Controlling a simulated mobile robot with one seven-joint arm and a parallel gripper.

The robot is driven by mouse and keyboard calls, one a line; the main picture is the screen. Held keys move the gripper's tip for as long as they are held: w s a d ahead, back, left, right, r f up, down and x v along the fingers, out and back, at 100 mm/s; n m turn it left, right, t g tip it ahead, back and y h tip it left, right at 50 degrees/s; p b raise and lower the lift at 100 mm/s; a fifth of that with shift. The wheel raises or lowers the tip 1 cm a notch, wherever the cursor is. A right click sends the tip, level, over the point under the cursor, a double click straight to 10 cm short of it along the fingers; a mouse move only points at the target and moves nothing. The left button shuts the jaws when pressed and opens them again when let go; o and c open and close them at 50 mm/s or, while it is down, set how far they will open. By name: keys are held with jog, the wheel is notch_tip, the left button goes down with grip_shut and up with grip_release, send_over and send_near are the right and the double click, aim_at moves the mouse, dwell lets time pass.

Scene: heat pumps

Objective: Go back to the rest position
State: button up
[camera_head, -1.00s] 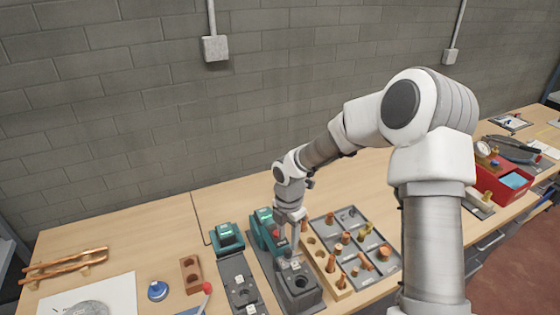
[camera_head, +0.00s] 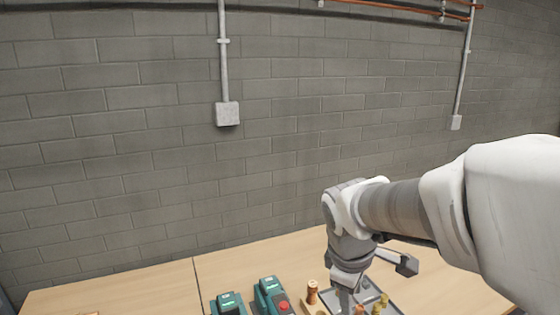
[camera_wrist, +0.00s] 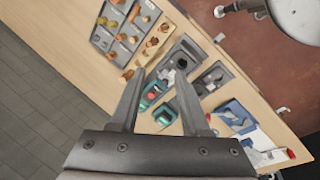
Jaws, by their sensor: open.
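My gripper (camera_wrist: 160,76) is open in the wrist view, its two dark fingers spread with nothing between them. It hangs above the wooden bench, pointing down at it. In the head view my wrist comes in from the right and ends at the bottom edge, so the fingertips are not clear there. Two teal devices with dark bases show below the fingers; in the head view they are the left teal device (camera_head: 228,303) and the right teal device (camera_head: 272,296) with a red button.
A grey tray (camera_wrist: 106,42) of copper fittings lies on the bench (camera_head: 120,290). A blue item (camera_wrist: 238,116) and red-handled tool (camera_wrist: 270,157) lie near the bench's right end in the wrist view. A brick wall with a conduit box (camera_head: 227,114) stands behind.

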jog(key=s+d+r+m+t+y+b, duration=0.1)
jog(key=s+r+m+t+y+b, duration=0.1)
jog(key=s+m, duration=0.9)
jog(key=shift+s+r+t+b, duration=0.2)
jog(key=shift+s+t+b, duration=0.2)
jog(key=shift+s, duration=0.45)
